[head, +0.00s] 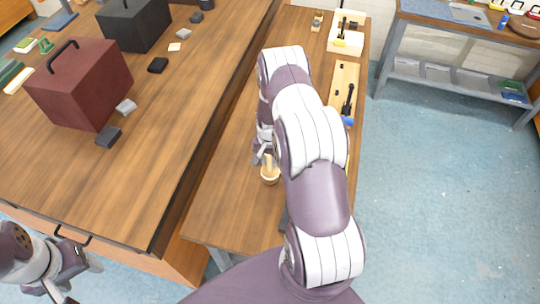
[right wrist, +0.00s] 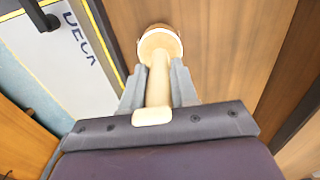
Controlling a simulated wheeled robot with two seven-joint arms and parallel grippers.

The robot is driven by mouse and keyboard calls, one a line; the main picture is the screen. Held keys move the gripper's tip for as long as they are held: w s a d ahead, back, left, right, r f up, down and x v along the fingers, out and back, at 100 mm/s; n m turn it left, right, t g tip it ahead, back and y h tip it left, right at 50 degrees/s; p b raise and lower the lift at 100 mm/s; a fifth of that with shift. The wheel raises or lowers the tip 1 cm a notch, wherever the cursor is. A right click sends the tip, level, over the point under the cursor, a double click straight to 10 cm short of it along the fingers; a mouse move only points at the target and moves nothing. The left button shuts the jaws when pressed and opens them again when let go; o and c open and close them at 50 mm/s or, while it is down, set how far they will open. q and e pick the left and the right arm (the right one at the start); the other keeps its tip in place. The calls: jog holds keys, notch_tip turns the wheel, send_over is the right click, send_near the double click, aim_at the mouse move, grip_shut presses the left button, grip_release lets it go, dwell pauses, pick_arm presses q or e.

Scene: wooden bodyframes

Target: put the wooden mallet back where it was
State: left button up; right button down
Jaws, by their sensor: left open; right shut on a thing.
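The wooden mallet (head: 270,176) is pale, with a round head and a straight handle. It is at the narrow wooden bench, left of my right forearm. My right gripper (head: 265,157) is shut on its handle. In the right wrist view the mallet (right wrist: 159,44) has its handle between the two fingers (right wrist: 158,88) and its head pointing away, over brown wood. I cannot tell whether the head touches the bench. My left gripper (head: 72,284) is open and empty at the lower left, in front of the large table; its tips are partly cut off.
The narrow bench (head: 225,190) is bare left of my arm. A white lettered board (right wrist: 62,65) is beside the mallet. A dark red box (head: 85,85) stands on the large table.

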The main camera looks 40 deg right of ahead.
jog(key=shift+f, duration=0.15)
jog(key=shift+f+b, duration=0.15)
jog(key=shift+b, duration=0.15)
jog(key=c, duration=0.9)
grip_release()
jog(key=shift+o, duration=0.2)
